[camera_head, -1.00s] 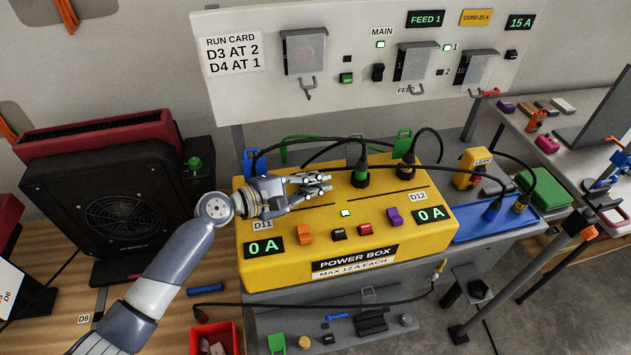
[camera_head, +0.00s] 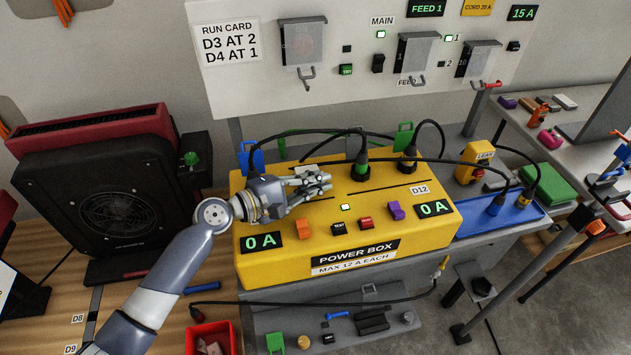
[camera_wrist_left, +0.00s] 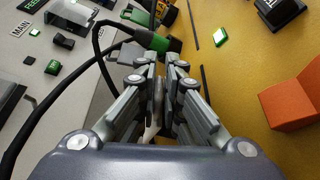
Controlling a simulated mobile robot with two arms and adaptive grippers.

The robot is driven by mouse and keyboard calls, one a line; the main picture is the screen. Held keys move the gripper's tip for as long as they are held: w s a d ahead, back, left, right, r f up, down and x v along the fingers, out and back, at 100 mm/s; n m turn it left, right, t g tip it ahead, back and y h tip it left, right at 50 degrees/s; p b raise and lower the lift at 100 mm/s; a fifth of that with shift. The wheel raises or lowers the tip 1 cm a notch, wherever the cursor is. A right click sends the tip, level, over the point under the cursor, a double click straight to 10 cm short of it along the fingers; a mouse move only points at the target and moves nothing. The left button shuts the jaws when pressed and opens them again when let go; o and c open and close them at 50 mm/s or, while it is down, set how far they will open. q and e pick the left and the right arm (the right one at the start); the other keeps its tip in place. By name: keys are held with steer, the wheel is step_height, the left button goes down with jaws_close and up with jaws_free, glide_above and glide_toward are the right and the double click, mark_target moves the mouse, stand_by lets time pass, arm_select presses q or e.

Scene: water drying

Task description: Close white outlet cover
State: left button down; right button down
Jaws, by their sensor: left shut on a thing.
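The yellow power box (camera_head: 300,262) stands on the bench in the head view, with its top facing me. My left gripper (camera_head: 322,184) is low over the left part of its top, near the D11 side. In the left wrist view the fingers (camera_wrist_left: 163,72) are close together around a thin pale piece (camera_wrist_left: 152,122), which looks like the white outlet cover. Most of it is hidden by the fingers, and its angle cannot be told. In the head view the gripper hides it. My right gripper is not in view.
An orange switch (camera_head: 304,229) and a purple switch (camera_head: 396,210) stick up in front. A black fan heater (camera_head: 105,205) is at left.

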arm_select(q)
steer(key=c, duration=1.8)
jaws_free()
steer(key=shift+f, duration=0.15)
steer(key=v, duration=1.2)
steer(key=shift+a+f, duration=0.1)
